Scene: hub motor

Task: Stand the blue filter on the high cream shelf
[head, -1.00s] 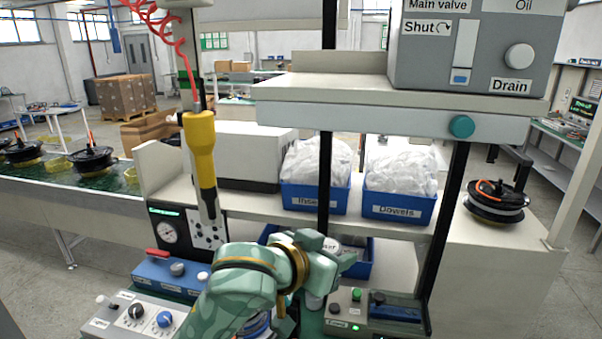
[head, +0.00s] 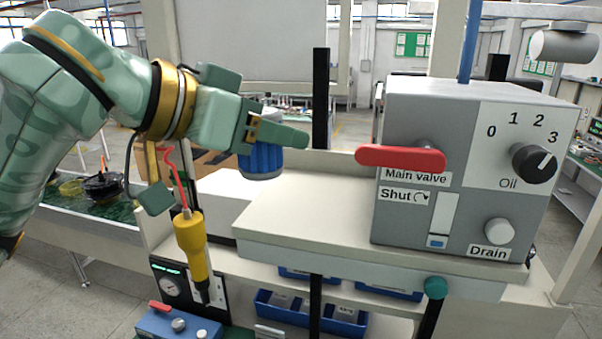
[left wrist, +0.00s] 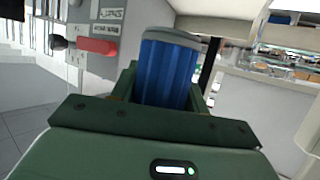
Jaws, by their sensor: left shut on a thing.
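The blue filter (head: 261,160) is a ribbed blue cylinder with a grey end. My left gripper (head: 275,135) is shut on it and holds it in the air, just off the left end of the high cream shelf (head: 300,207), slightly above its top. In the left wrist view the filter (left wrist: 168,72) sits between the green fingers, its grey cap facing away from the palm. The left part of the shelf top is bare. My right gripper is not in view.
A grey valve box (head: 440,215) with a red handle (head: 400,158) stands on the shelf's right part. A yellow hanging screwdriver (head: 192,247) with a red coiled cord hangs left of the shelf. A black post (head: 320,95) rises behind the shelf.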

